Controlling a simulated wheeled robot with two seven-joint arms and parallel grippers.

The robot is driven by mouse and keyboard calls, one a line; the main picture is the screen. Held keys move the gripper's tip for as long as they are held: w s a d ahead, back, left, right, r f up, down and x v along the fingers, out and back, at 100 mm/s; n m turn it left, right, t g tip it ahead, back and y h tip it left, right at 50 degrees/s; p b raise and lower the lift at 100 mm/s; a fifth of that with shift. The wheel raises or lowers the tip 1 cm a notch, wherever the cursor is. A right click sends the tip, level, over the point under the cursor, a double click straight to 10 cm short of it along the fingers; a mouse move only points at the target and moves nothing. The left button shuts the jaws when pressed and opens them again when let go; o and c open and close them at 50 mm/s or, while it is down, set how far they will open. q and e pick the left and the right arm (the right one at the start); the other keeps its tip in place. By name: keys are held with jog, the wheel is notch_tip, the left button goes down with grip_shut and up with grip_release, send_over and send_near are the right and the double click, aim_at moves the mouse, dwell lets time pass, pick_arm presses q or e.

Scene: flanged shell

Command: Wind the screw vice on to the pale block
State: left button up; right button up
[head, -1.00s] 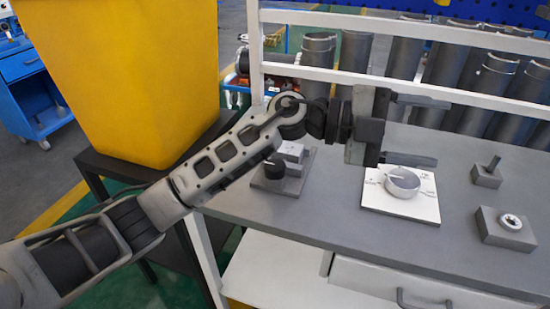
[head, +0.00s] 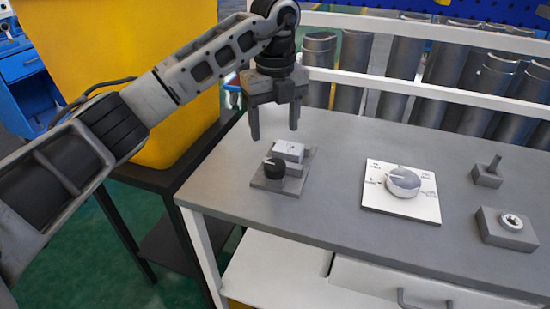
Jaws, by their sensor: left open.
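The screw vice (head: 296,186) stands near the left end of the grey bench, a dark grey base with a black round knob (head: 274,169) at its front. The knob has a pale mark on its top. The pale block (head: 289,150) sits on the base behind the knob. I cannot tell whether a gap lies between the block and the vice's parts. My left gripper (head: 274,133) points down with its two fingers apart and empty, above and slightly behind the vice, not visibly touching it. My right gripper is out of view.
A white plate with a round dial (head: 403,182) lies right of the vice. A grey block with a round fitting (head: 511,222) and a small block with a lever (head: 488,175) stand farther right. A white rail (head: 430,85) runs behind the bench. A yellow bin (head: 150,60) stands left.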

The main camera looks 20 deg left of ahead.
aim_at(275, 164)
pick_arm(q)
notch_tip(275, 164, down, 9)
jog(key=shift+f+p, duration=0.1)
jog(key=shift+p, duration=0.35)
jog(key=c, duration=1)
